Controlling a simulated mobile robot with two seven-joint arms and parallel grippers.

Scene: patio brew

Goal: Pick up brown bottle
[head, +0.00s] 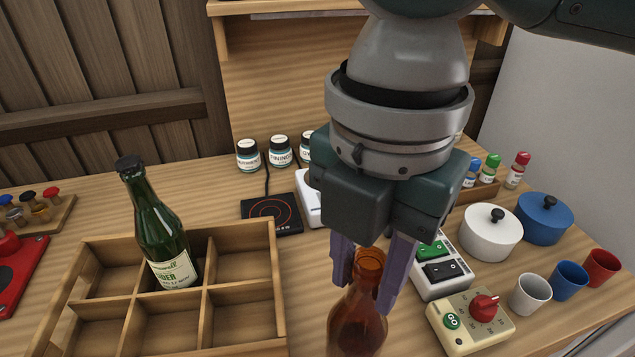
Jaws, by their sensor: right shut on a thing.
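The brown bottle (357,322) stands upright at the lower middle of the head view, its lower part cut off by the picture's edge. My right gripper (366,272) comes down from above with its purple fingers on either side of the bottle's neck and is shut on it. Whether the bottle touches the table cannot be seen. My left gripper is not in view.
A wooden crate (206,318) with compartments stands left of the bottle, a green cider bottle (160,232) in a back compartment. A dial timer (466,319), a switch box (440,268), lidded pots (491,233) and cups (530,294) crowd the right. A hot plate (270,214) lies behind.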

